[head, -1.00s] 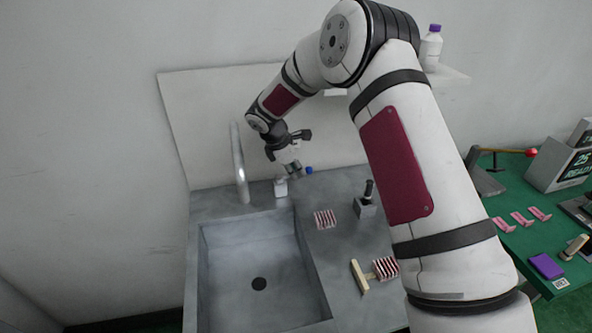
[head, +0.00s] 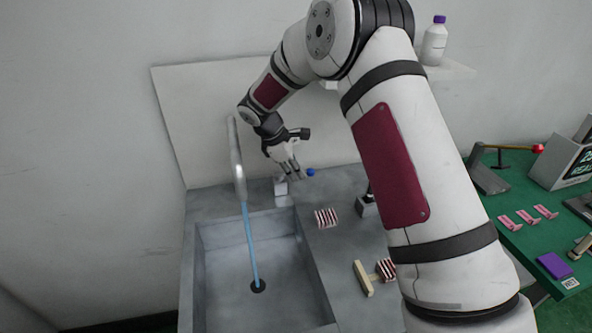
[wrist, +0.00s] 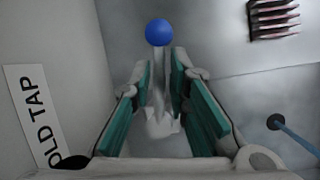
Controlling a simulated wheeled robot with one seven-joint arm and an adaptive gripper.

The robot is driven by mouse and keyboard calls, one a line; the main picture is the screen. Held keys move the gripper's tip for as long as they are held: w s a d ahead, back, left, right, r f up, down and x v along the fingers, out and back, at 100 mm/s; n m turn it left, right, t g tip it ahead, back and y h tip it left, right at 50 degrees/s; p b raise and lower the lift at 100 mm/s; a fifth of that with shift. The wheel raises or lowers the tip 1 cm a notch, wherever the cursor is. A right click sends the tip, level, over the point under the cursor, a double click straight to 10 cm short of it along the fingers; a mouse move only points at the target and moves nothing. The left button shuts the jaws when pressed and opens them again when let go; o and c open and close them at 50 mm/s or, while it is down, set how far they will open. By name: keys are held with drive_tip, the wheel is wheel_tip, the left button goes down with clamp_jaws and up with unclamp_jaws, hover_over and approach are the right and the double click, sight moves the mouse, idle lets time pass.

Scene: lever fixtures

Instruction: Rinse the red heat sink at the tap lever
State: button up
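The tap lever (head: 281,186) stands on the counter behind the sink and ends in a blue ball (head: 311,172). In the wrist view, the blue ball (wrist: 159,32) shows beyond my fingertips and the pale lever stem runs between the fingers. My gripper (head: 293,170) is around the lever, its teal pads (wrist: 166,85) apart with gaps showing beside the stem. Water (head: 251,245) runs from the spout (head: 237,165) into the sink. A red-finned heat sink (head: 326,218) lies on the counter right of the sink; it also shows in the wrist view (wrist: 273,18).
The sink (head: 215,275) has a dark drain (head: 258,286). A black-handled fixture (head: 367,205) is partly hidden by my arm. A green table (head: 500,190) stands at right. A "OLD TAP" label (wrist: 32,110) is visible.

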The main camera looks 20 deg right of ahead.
drive_tip(key=shift+o, duration=0.4)
drive_tip(key=v, duration=1.2)
